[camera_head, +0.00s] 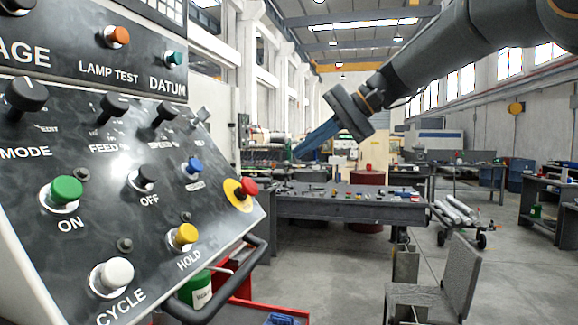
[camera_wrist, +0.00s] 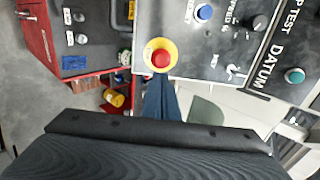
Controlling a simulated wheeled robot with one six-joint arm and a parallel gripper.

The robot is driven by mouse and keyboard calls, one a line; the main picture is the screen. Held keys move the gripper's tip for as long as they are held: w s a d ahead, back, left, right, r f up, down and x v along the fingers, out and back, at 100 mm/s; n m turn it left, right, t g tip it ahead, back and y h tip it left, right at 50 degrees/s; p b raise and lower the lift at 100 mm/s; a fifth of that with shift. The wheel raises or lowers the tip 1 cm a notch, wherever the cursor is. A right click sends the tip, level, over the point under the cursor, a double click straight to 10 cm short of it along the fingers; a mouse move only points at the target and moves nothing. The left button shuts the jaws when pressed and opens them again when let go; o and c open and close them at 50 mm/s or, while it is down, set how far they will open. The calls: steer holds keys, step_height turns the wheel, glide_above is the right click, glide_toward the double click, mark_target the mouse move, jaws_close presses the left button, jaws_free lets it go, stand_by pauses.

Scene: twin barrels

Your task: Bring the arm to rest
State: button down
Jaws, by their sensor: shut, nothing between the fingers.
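My arm comes in from the top right of the head view and reaches left and down. My gripper (camera_head: 299,151) has blue fingers that are shut with nothing between them. In the head view it hangs in open air, to the right of the control panel (camera_head: 110,215). The red button also shows in the head view (camera_head: 249,187), left of and below the fingertips. I cannot tell the exact gap, but they look apart.
A black handle (camera_head: 225,290) sticks out below the panel, over a red cart (camera_head: 280,312) with a green container (camera_head: 198,292). A workbench (camera_head: 345,208) with small parts stands behind. A grey chair (camera_head: 445,285) is at the lower right. The floor between is clear.

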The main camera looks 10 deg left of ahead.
steer(key=shift+s+d+r, duration=0.1)
steer(key=shift+d+r, duration=0.35)
steer(key=shift+d, duration=0.1)
steer(key=s+d+f+m+h, duration=0.1)
steer(key=s+d+f+h, duration=0.1)
steer(key=d+f, duration=0.5)
steer(key=s+d+f+h, duration=0.2)
steer(key=d+f, duration=0.1)
steer(key=f, duration=0.8)
steer(key=s+d+f+m+h, duration=0.1)
steer(key=d+f+h, duration=0.1)
steer(key=d+f, duration=0.5)
steer(key=s+d+f+n+h, duration=0.1)
steer(key=s+d+f+h, duration=0.1)
steer(key=s+d+f, duration=0.3)
steer(key=s+d+f+n+h, duration=0.2)
steer(key=s+d+f, duration=0.3)
steer(key=s+f, duration=0.9)
steer(key=shift+s+d+f+h, duration=0.15)
steer(key=shift+d+f+h, duration=0.2)
steer(key=shift+f, duration=0.4)
